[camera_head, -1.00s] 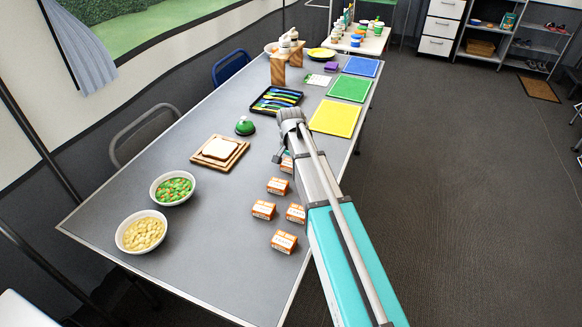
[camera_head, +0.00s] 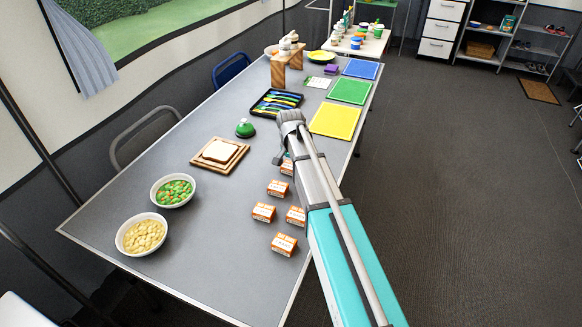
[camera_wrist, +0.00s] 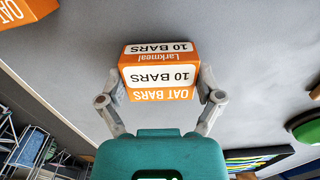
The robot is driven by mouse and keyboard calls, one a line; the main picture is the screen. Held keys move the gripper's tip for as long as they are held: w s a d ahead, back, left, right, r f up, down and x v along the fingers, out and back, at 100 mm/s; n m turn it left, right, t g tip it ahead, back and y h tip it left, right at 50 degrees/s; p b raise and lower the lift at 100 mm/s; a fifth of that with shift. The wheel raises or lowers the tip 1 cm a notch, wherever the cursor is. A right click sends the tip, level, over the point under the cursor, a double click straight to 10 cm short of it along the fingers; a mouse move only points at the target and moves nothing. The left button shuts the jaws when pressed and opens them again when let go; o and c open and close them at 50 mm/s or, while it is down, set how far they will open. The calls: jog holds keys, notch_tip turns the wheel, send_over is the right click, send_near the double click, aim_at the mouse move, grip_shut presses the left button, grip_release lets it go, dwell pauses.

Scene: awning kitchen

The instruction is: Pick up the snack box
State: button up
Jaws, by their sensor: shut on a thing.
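The snack box (camera_wrist: 160,74) is orange and white, printed "OAT BARS" and "10 BARS". In the wrist view it sits between the two fingers of my gripper (camera_wrist: 161,98), which is shut on its sides. In the head view my gripper (camera_head: 280,157) is at the table's right part, mostly hidden by my arm. An orange and white box (camera_head: 287,167) shows partly beside it. Several like boxes stand on the grey table (camera_head: 215,245), such as one nearest the front (camera_head: 284,244). I cannot tell whether the held box touches the table.
Another orange box (camera_wrist: 22,10) is at the wrist view's top left. A green bell-like thing (camera_head: 245,129), a board with bread (camera_head: 220,157), two food bowls (camera_head: 173,190), a cutlery tray (camera_head: 276,103) and a yellow mat (camera_head: 335,120) lie around.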

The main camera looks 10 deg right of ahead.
jog(key=shift+r+p, duration=1.15)
jog(key=shift+r, duration=0.05)
jog(key=s+d+r+p, duration=0.8)
jog(key=s+r+p, duration=0.2)
jog(key=s, duration=0.1)
jog(key=shift+d+r, duration=0.2)
jog(key=shift+d, duration=0.2)
